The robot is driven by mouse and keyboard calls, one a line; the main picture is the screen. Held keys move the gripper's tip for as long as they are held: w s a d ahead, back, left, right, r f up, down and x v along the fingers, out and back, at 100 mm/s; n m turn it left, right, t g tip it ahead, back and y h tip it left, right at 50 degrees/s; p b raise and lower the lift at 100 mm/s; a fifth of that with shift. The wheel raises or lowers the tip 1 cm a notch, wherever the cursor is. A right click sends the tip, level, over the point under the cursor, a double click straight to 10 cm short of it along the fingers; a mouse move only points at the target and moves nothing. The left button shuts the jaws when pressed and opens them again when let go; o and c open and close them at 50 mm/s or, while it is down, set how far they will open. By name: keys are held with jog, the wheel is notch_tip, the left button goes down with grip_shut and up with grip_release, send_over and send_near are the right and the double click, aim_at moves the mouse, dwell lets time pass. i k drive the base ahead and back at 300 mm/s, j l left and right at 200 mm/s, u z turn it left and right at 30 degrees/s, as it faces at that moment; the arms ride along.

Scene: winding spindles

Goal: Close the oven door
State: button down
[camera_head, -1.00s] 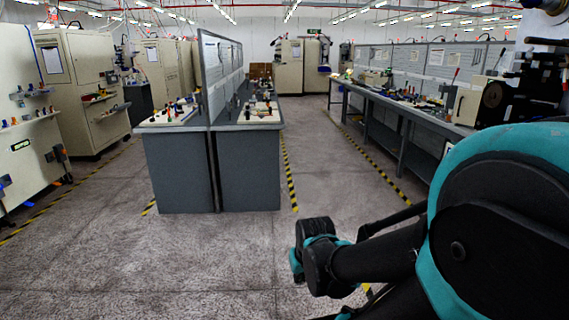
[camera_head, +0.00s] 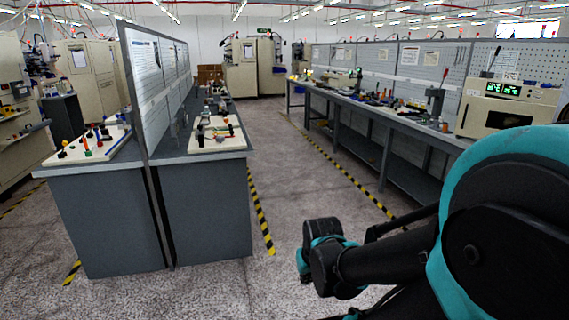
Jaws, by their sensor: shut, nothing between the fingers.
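A cream benchtop box with green lit digits (camera_head: 505,108), which looks like the oven, stands on the right-hand workbench at the right edge of the head view. A dark window shows on its front. I cannot tell from this angle whether its door is open or shut. My black and teal arm covers the area below and in front of it. My gripper's fingers do not show; only arm links and a joint are in view.
The long right workbench (camera_head: 385,130) carries tools and small parts. A grey double workbench (camera_head: 205,215) with a tall divider panel (camera_head: 150,75) stands left of centre. Between them runs a clear floor aisle (camera_head: 300,180) with yellow-black tape. Cream cabinets (camera_head: 255,68) stand at the back.

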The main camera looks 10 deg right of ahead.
aim_at(478, 117)
jog(key=i+z, duration=0.25)
jog(key=i, duration=0.4)
jog(key=i+z, duration=0.25)
jog(key=i, duration=0.4)
jog(key=i+j+z, duration=0.2)
jog(key=i, duration=0.45)
jog(key=i+l+z, duration=0.1)
jog(key=i+z, duration=0.25)
jog(key=i, duration=0.15)
jog(key=i+j+z, duration=0.1)
jog(key=i+z, duration=0.25)
jog(key=i, duration=0.2)
jog(key=i+j+z, duration=0.2)
jog(key=i+z, duration=0.15)
jog(key=i, duration=0.15)
